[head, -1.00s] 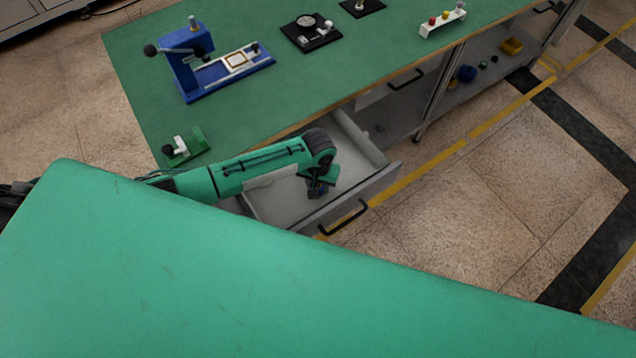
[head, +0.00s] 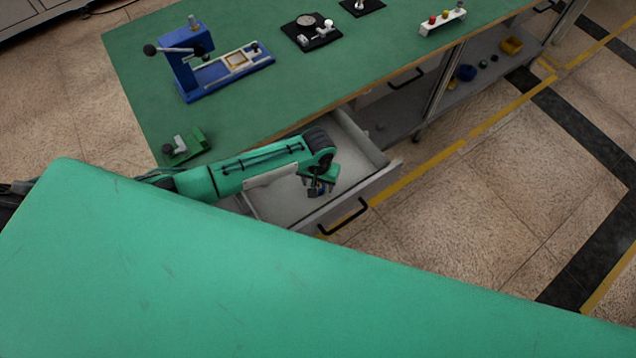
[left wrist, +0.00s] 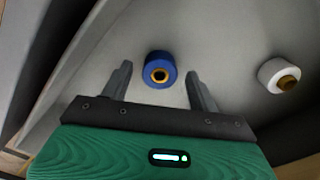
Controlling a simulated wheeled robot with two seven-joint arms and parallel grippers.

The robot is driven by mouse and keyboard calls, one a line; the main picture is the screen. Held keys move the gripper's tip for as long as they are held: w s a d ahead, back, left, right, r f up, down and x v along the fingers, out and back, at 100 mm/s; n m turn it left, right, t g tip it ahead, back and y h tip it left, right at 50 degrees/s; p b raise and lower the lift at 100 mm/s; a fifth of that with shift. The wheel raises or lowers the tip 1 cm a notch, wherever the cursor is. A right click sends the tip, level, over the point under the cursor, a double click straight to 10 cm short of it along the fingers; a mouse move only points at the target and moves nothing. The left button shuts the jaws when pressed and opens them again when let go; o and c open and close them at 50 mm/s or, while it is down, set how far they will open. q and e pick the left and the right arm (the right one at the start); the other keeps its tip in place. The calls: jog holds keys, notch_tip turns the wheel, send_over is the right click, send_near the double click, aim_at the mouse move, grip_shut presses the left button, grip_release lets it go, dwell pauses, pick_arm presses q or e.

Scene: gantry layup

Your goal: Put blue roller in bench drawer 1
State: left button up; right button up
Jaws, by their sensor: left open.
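The blue roller (left wrist: 161,69) lies on the floor of the open drawer in the left wrist view, between the spread fingers of my left gripper (left wrist: 159,76). A gap shows on both sides of it. In the head view my left gripper (head: 319,186) points down into the open bench drawer (head: 372,193), and I cannot make out the roller there. A white roller (left wrist: 279,75) with a tan core lies to the right in the left wrist view. My right gripper is not in view.
The green-topped bench (head: 235,115) carries a blue press (head: 190,65), black fixtures and a small green fixture (head: 186,148). The floor right of the drawer is clear.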

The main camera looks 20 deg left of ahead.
pick_arm(q)
notch_tip(320, 180, up, 11)
jog(key=shift+r, duration=0.15)
jog(key=shift+s, duration=0.1)
dwell(0.6)
